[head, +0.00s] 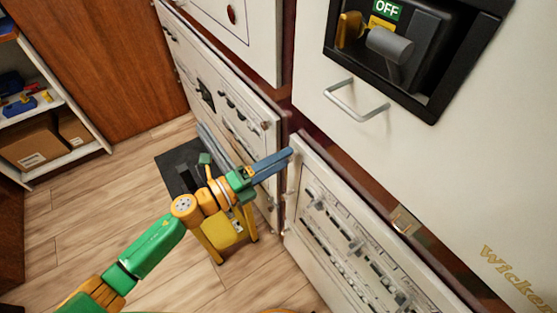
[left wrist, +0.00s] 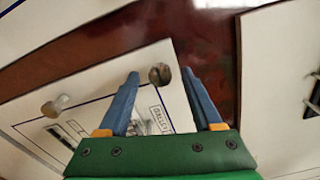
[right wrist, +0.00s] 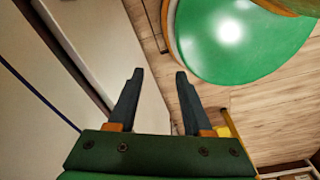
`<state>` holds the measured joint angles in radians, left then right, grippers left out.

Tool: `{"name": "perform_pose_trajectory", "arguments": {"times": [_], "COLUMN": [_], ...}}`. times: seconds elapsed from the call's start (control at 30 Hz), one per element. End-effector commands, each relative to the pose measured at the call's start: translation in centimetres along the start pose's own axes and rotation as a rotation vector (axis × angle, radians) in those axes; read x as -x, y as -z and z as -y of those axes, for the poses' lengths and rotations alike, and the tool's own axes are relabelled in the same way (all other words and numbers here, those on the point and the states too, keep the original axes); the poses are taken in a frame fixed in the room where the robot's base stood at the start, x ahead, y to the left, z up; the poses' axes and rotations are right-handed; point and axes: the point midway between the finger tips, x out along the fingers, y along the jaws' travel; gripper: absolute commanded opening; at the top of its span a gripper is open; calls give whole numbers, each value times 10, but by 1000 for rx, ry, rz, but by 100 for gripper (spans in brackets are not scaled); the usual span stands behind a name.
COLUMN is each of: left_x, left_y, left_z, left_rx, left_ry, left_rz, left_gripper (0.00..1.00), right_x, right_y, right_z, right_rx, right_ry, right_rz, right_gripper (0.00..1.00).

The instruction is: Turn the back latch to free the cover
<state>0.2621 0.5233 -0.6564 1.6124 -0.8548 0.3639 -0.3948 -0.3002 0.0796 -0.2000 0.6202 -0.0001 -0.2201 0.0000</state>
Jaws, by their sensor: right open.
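A small round latch knob (left wrist: 160,74) sits near the corner of a white cover (left wrist: 95,85) in the left wrist view. My left gripper is open, its fingertips on either side of this knob with a visible gap. I cannot tell how deep the fingers reach around it. A second knob (left wrist: 55,106) is farther left on the cover. In the head view my left gripper (head: 290,161) is at the seam between two cabinet fronts, hiding part of the edge. My right gripper (right wrist: 159,76) is open and empty in the right wrist view, beside a pale cabinet front.
The right cabinet has a black recess with an OFF switch (head: 390,45) and a metal handle (head: 355,108). A breaker panel (head: 345,240) is below it. A yellow stool (head: 224,238) stands beneath my left arm.

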Motion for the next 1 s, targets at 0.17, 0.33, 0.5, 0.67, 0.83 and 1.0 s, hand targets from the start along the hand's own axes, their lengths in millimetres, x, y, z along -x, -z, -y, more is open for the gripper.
{"name": "perform_pose_trajectory", "arguments": {"times": [0.17,0.33,0.5,0.67,0.83,1.0], "left_x": [13,50,70,71,71,74], "left_y": [0,1,0,0,0,-17], "left_z": [-2,-4,-2,0,0,-13], "left_rx": [1,-1,1,0,0,106], "left_ry": [-3,-5,-1,0,0,-37], "left_rz": [1,-1,0,0,0,82], "left_gripper": [66,66,66,66,66,66], "right_x": [-3,-10,-14,-13,-13,-2], "right_y": [0,-1,-1,-1,-1,0], "right_z": [0,0,0,0,0,0], "right_rx": [0,0,0,0,0,0], "right_ry": [0,0,0,0,0,0], "right_rz": [0,0,0,0,0,0], "right_gripper": [50,50,50,50,50,50]}}
